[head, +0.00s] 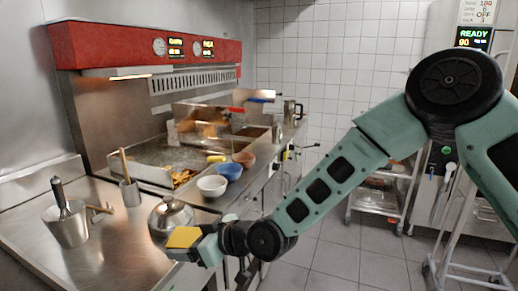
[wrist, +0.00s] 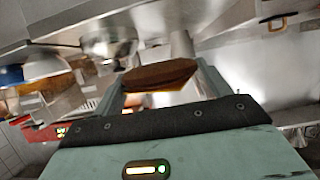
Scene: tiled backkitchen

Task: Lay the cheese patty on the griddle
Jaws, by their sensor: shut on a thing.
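My gripper (head: 190,250) is shut on the cheese patty (head: 183,237), whose yellow cheese slice shows in the head view. In the wrist view the brown patty (wrist: 158,76) sits between the fingers, with the orange-yellow cheese edge along it. The patty is held near the front edge of the steel worktop, in front of a shiny steel dome (head: 172,214). The gap between patty and surface is unclear.
A steel pot (head: 67,225) with a handled tool and a small steel cup (head: 131,193) stand on the left surface. A white bowl (head: 212,185), a blue bowl (head: 229,172) and a brown bowl (head: 243,159) line the counter beyond, beside a fryer basin (head: 150,160).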

